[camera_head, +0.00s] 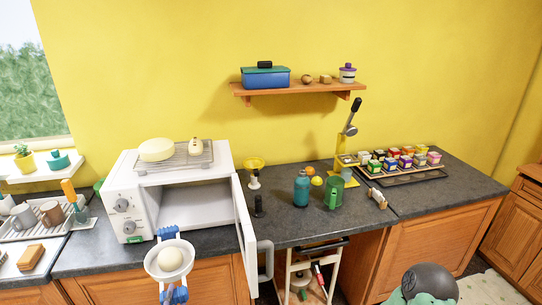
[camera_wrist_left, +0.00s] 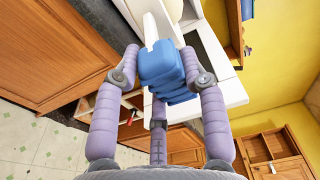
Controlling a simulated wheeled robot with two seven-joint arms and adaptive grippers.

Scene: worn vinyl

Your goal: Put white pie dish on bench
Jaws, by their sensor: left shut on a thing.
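The white pie dish (camera_head: 152,266) is in front of the open oven, at the lower left of the head view, with a pale round lump in its middle. My right gripper is not seen.
The white oven (camera_head: 128,232) stands on the bench with its door (camera_head: 246,232) swung open. A teal bottle (camera_head: 301,189), a green mug (camera_head: 333,194) and a yellow-topped stand (camera_head: 254,164) are right of the door.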

